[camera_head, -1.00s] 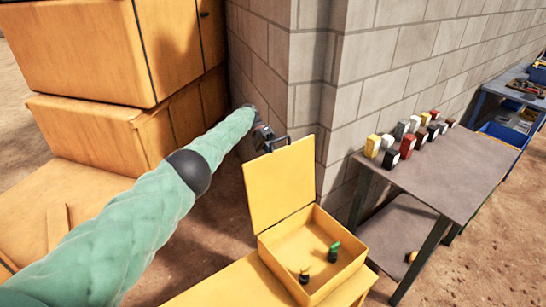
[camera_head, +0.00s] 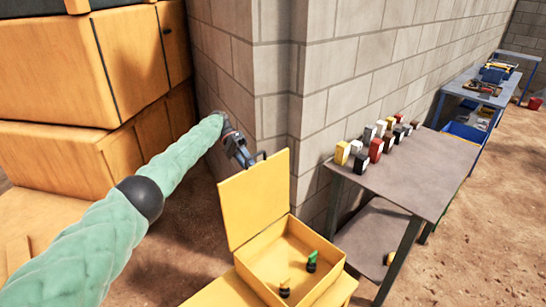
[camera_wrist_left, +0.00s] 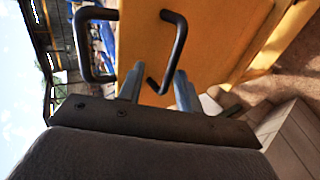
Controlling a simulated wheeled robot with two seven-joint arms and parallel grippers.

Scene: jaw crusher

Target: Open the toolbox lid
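The yellow toolbox (camera_head: 327,280) stands on a yellow surface at the bottom middle of the head view. Its lid (camera_head: 258,197) stands raised, roughly upright, at the box's rear left edge, and the inside shows. My left gripper (camera_head: 248,157) is just behind the lid's top edge. In the left wrist view its two fingers (camera_wrist_left: 158,80) are apart. A black handle (camera_wrist_left: 178,45) on a yellow panel reaches down between or close behind the fingers; I cannot tell whether they touch it. A second black handle (camera_wrist_left: 82,45) is left of it. My right gripper is not in view.
Two small items (camera_head: 311,262) with dark bases stand in the toolbox. A grey table (camera_head: 415,180) with several small coloured blocks stands to the right. A block wall (camera_head: 290,90) rises behind the lid. Large yellow cabinets (camera_head: 120,60) fill the left.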

